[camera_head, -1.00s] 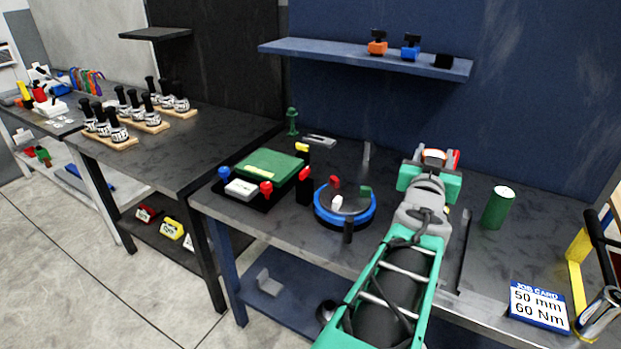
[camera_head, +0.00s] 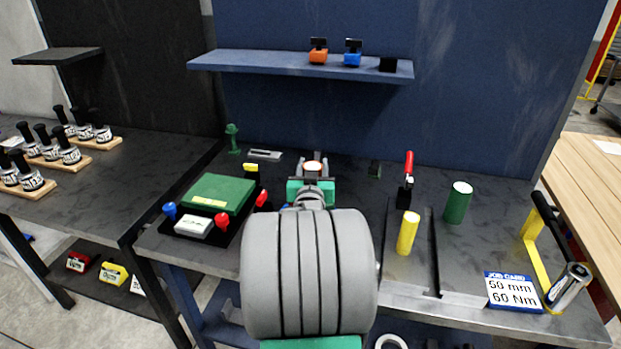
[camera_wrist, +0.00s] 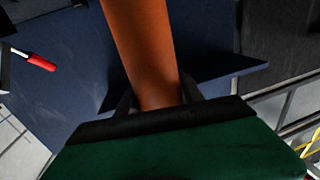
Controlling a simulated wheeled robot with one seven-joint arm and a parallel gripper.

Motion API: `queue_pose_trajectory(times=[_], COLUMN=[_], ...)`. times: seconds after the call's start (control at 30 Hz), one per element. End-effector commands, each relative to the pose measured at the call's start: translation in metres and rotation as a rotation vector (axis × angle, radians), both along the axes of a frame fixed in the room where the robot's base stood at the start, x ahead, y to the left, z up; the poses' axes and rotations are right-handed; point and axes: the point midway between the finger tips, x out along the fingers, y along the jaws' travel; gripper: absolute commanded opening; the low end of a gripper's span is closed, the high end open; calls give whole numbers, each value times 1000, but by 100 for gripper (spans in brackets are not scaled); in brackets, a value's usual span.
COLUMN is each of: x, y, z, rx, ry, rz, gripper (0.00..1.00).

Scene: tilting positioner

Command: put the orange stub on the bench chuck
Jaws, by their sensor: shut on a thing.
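The orange stub (camera_wrist: 143,45) is a long orange cylinder held between the dark fingers of my gripper (camera_wrist: 158,98) in the wrist view. In the head view the stub's pale, orange-rimmed end (camera_head: 313,166) shows just above my gripper (camera_head: 312,182). The bench chuck, a round blue-rimmed base with small coloured jaws in the earlier frame, is hidden now behind my large grey arm link. I cannot tell how far the stub is from it.
A green case (camera_head: 218,193) lies left of my arm. A red-handled clamp (camera_head: 407,180), a yellow cylinder (camera_head: 408,233) and a green cylinder (camera_head: 458,202) stand to the right. A job card (camera_head: 513,291) is at the front edge. A blue shelf (camera_head: 270,66) hangs behind.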

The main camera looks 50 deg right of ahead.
Motion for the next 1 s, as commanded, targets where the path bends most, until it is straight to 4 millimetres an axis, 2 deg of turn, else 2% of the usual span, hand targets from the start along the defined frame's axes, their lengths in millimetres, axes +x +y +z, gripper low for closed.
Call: queue_pose_trajectory(times=[0.1,0.17,0.3,0.47,0.87,0.9,1.0], x=[18,23,31,30,29,29,29], y=[-8,-11,-15,-16,-16,-15,-15], z=[-23,-29,-41,-65,-74,-75,-75], rx=[2,1,1,0,-2,3,3], ry=[1,-1,-1,1,-4,-1,-1], rz=[3,2,2,0,-1,-1,-1], gripper=[0,0,0,0,0,46,54])
